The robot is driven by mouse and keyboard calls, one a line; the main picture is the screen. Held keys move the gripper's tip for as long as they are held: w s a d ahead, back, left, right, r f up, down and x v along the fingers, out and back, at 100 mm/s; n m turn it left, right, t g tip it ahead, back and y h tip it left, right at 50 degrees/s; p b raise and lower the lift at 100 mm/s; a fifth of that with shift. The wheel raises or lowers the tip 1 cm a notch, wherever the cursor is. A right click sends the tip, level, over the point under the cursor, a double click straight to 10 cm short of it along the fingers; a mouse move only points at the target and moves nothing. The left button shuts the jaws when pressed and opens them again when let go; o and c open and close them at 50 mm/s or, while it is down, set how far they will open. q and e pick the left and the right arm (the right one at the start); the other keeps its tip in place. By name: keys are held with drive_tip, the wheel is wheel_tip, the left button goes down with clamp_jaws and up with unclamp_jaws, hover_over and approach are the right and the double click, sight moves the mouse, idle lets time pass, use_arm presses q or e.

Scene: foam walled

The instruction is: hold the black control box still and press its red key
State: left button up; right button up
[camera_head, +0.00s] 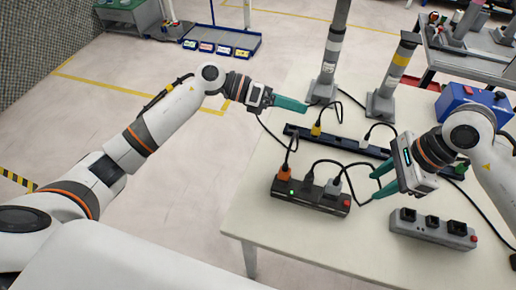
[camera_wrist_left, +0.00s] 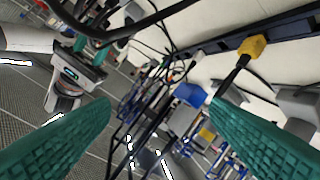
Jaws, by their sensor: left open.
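The black control box (camera_head: 310,199) lies on the pale table in the head view, with a lit green lamp near its left end. Its red key (camera_head: 347,203) is on top at the right end. Orange and grey plugs sit in the box.
A long dark rail (camera_head: 338,141) with a yellow plug (camera_head: 316,130) lies behind the box. A grey socket strip (camera_head: 433,229) lies at front right. Black cables loop between them. Two grey posts and a blue case (camera_head: 474,100) stand further back. The front-left tabletop is clear.

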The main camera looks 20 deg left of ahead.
use_arm(q)
drive_tip(key=s+f+m+g+y, duration=0.2)
drive_tip(key=s+m+g+y, duration=0.1)
drive_tip(key=s+m+y, duration=0.3)
drive_tip(key=m+y, duration=0.4)
approach(275, 181)
drive_tip(key=x, duration=1)
drive_tip(key=shift+f, duration=0.15)
drive_tip(key=c, duration=1.1)
drive_tip(key=shift+c, duration=0.4)
use_arm(e)
drive_tip(key=shift+c, duration=0.6)
clamp_jaws()
